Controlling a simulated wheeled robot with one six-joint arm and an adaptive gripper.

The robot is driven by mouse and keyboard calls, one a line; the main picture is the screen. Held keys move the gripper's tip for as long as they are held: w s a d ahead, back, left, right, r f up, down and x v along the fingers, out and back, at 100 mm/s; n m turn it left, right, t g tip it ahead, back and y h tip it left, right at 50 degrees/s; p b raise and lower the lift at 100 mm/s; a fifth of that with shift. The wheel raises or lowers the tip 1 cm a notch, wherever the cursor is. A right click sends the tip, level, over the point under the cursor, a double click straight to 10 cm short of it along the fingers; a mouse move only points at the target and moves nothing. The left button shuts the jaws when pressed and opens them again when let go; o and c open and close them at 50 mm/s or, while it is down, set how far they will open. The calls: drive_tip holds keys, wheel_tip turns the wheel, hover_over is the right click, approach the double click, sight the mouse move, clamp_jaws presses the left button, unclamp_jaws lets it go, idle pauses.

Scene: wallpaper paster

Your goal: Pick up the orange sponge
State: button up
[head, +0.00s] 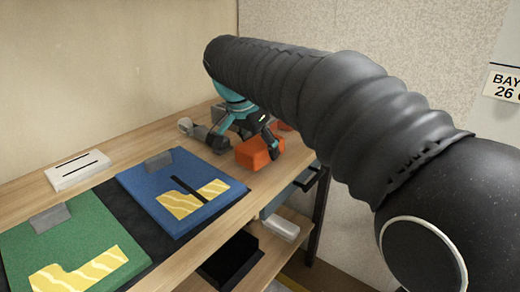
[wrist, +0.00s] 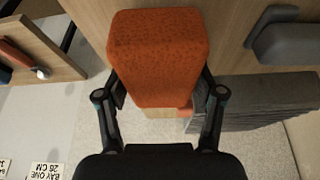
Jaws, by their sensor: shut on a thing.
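The orange sponge (head: 256,155) is a block near the right end of the wooden bench in the head view. In the wrist view the sponge (wrist: 158,55) fills the space between the two black fingers. My gripper (head: 258,142) is shut on it, with a finger at each side; the gripper also shows in the wrist view (wrist: 160,92). Whether the sponge touches the bench or is held just above it, I cannot tell.
A grey object (head: 205,137) lies left of the sponge on the bench (head: 120,143). A blue board (head: 165,185) and a green board (head: 60,240) carry yellow patterned pieces. A white box (head: 78,170) stands behind them. A shelf with boxes is below.

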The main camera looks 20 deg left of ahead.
sight(260, 141)
wheel_tip(260, 141, up, 4)
drive_tip(key=shift+f, duration=0.2)
drive_tip(key=w+d+r, duration=0.2)
drive_tip(key=d+r, duration=0.4)
drive_tip(key=d, duration=0.5)
drive_tip(key=shift+d+r, duration=0.25)
drive_tip(key=shift+r, duration=0.05)
drive_tip(key=shift+w, duration=0.1)
drive_tip(key=o, duration=0.3)
drive_tip(key=c, duration=0.4)
